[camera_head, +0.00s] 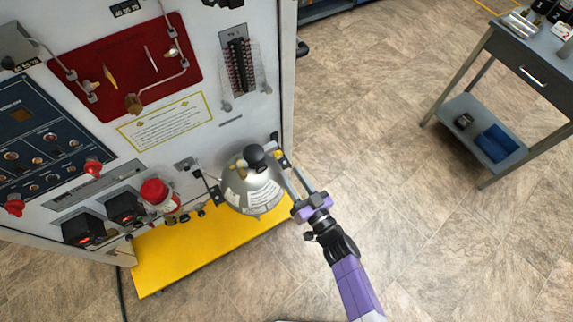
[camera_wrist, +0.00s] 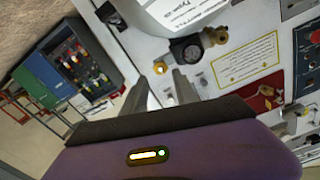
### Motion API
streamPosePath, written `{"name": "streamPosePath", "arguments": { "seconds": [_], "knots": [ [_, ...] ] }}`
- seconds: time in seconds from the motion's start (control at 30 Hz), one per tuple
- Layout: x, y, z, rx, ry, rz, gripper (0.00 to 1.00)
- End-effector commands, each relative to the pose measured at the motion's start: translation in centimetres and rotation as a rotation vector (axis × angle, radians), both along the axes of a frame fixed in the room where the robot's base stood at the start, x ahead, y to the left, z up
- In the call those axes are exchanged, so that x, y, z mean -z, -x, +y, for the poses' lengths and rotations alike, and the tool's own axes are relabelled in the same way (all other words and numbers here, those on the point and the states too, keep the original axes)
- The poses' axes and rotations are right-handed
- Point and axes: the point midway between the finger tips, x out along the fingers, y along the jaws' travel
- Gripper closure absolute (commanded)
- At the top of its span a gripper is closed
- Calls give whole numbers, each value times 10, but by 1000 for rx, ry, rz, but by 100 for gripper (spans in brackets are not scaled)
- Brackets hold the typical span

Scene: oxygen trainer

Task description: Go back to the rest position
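My gripper (camera_head: 290,170) reaches in from the lower right in the head view, just right of a silver domed vessel (camera_head: 250,190) on the trainer panel. The vessel has a black round knob (camera_head: 254,155) on it. In the wrist view my gripper (camera_wrist: 160,76) shows two grey fingers standing apart, with nothing held between them. The white vessel surface (camera_wrist: 180,12) and a dark round knob (camera_wrist: 186,48) lie beyond the fingertips. Whether a fingertip touches the panel cannot be told.
The trainer panel (camera_head: 230,125) fills the left, with a yellow shelf (camera_head: 190,255) below and a red-capped part (camera_head: 155,190) nearby. A grey side table (camera_head: 530,65) stands at the upper right. Floor between them is clear. The wrist view also shows dark cabinets (camera_wrist: 75,60).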

Motion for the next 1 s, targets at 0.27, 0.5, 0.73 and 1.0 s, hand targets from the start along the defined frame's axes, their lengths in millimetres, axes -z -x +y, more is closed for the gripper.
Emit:
{"name": "streamPosePath", "arguments": {
  "seconds": [0.27,0.5,0.73,1.0],
  "knots": [
    [0,7,-5,1,0,0,65],
    [0,7,-5,1,1,1,65],
    [0,6,-5,1,7,-3,65],
    [-39,-17,-25,105,117,-120,65]
  ]
}}
